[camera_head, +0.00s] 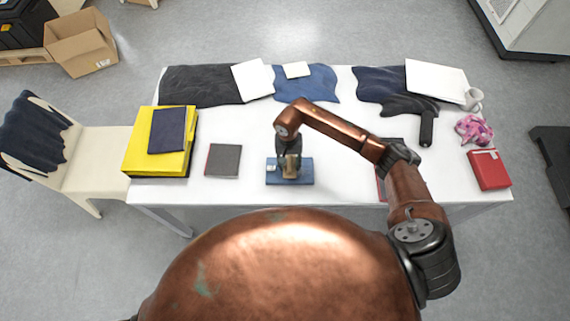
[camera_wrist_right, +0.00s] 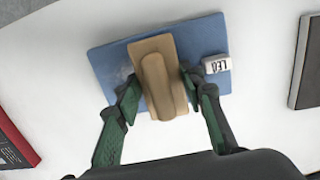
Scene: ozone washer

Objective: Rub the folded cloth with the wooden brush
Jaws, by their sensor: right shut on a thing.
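The blue folded cloth (camera_head: 304,172) lies flat near the front middle of the white table. It fills the upper middle of the right wrist view (camera_wrist_right: 205,40), with a small white lettered block or tag (camera_wrist_right: 217,64) on its right part. The wooden brush (camera_wrist_right: 152,47) is tan, with a raised grip, and is over the cloth; whether it touches the cloth I cannot tell. My right gripper (camera_head: 289,168) reaches down over the cloth. Its green-padded fingers (camera_wrist_right: 160,88) are shut on the brush's grip from both sides. My left gripper is not in view.
A grey book (camera_head: 223,161) and a yellow stack (camera_head: 136,155) with a navy folded piece lie left. A red box (camera_head: 489,170), pink cloth (camera_head: 474,130) and mug (camera_head: 474,99) stand right. Dark garments (camera_head: 200,86) line the back. Bare table surrounds the blue cloth.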

